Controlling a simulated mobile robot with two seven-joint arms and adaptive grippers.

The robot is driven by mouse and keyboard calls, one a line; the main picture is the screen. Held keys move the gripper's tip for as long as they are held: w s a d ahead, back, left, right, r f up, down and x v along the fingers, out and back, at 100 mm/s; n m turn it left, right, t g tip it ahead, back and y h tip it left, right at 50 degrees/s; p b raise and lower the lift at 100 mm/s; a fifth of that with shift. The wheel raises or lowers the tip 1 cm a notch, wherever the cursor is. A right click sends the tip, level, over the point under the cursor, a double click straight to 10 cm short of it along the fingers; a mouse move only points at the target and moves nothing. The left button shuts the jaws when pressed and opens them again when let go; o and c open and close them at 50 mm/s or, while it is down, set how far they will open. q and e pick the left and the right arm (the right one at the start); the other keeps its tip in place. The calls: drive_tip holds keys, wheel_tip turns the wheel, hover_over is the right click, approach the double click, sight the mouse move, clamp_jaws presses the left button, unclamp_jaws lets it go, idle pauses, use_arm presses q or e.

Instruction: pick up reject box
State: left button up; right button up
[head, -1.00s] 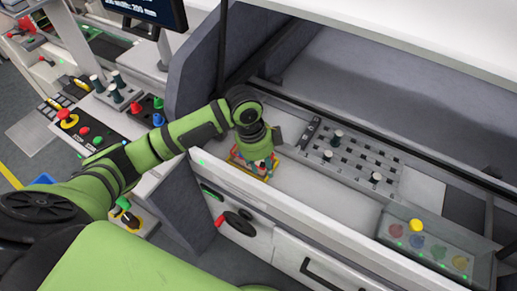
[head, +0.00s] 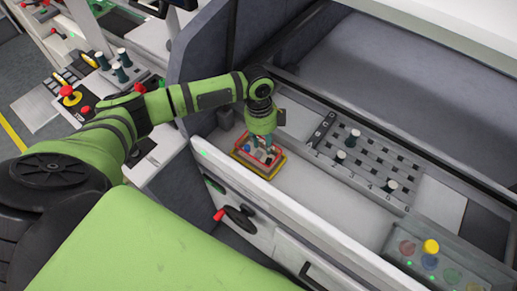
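A small open box with a red rim (head: 247,158), which looks like the reject box, sits in a yellow-edged holder (head: 264,177) on the light shelf near its front edge. Small coloured pieces show inside it. My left gripper (head: 264,146) points down right over the box, its fingertips at or inside the rim. The wrist hides the far side of the box, and I cannot tell whether the fingers are closed on anything. My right gripper is not in view.
A panel of coloured buttons (head: 432,262) is at lower right. A control desk with a red stop button (head: 70,95) stands at left. The shelf between box and panel is clear.

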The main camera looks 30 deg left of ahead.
sight(264, 149)
use_arm(q)
drive_tip(key=shift+s, duration=0.1)
clamp_jaws()
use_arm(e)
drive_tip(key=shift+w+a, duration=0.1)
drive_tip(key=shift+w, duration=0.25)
use_arm(q)
drive_tip(key=shift+r, duration=0.1)
drive_tip(key=shift+r+b, duration=0.5)
drive_tip(key=shift+r, duration=0.4)
drive_tip(key=shift+r+b, duration=0.35)
drive_tip(key=shift+r, duration=0.55)
drive_tip(key=s+d+r+b, duration=0.1)
drive_tip(key=s+d+r, duration=0.1)
drive_tip(key=d, duration=0.3)
drive_tip(key=s+d+r+b, duration=0.1)
drive_tip(key=s+d+r, duration=0.1)
drive_tip(key=d+r, duration=0.3)
drive_tip(key=shift+s+d+b, duration=0.35)
drive_tip(key=shift+b, duration=0.05)
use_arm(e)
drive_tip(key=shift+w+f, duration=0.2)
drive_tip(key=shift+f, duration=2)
